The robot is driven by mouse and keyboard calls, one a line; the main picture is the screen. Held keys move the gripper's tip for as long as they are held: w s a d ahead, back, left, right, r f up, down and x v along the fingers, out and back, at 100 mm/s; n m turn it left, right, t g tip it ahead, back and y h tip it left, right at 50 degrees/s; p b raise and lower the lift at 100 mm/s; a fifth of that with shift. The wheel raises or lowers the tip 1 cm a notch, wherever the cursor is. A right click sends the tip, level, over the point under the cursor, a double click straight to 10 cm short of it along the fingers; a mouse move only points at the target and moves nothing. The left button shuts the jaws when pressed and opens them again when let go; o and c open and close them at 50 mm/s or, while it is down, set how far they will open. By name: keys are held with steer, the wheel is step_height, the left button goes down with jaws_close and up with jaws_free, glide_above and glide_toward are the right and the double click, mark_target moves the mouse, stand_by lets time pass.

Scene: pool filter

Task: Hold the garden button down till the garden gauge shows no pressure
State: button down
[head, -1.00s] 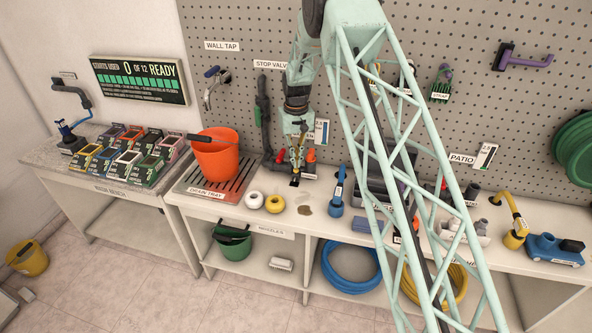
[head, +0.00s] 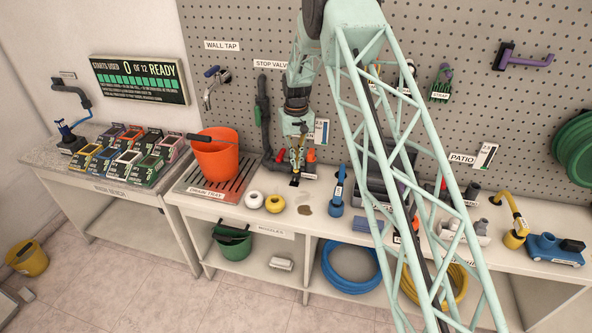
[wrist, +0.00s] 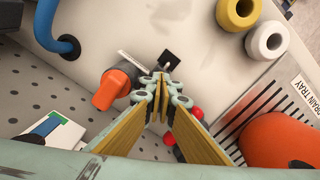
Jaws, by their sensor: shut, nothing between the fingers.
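My gripper (head: 296,172) is shut and empty, pointing down over the bench below the pegboard. In the wrist view its closed fingertips (wrist: 161,84) are close to a small black piece (wrist: 170,60) on the bench top, probably the garden button. I cannot tell whether they touch it. The same black piece (head: 295,183) shows just under the fingertips in the head view. A gauge card with blue and green (head: 321,131), likely the garden gauge, is on the pegboard behind, partly hidden by my arm. It also shows in the wrist view (wrist: 50,130), with its reading not legible.
An orange valve handle (wrist: 115,88) stands beside the fingers, with red parts (wrist: 195,113) on the other side. An orange bucket (head: 216,158) on the drain tray (head: 190,188) and white (head: 254,200) and yellow (head: 275,203) rings are to the left. A blue fitting (head: 338,190) stands right.

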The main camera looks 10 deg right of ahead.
mark_target(296, 170)
steer(key=shift+f+b, duration=0.3)
steer(key=shift+f, duration=0.75)
stand_by(7.0)
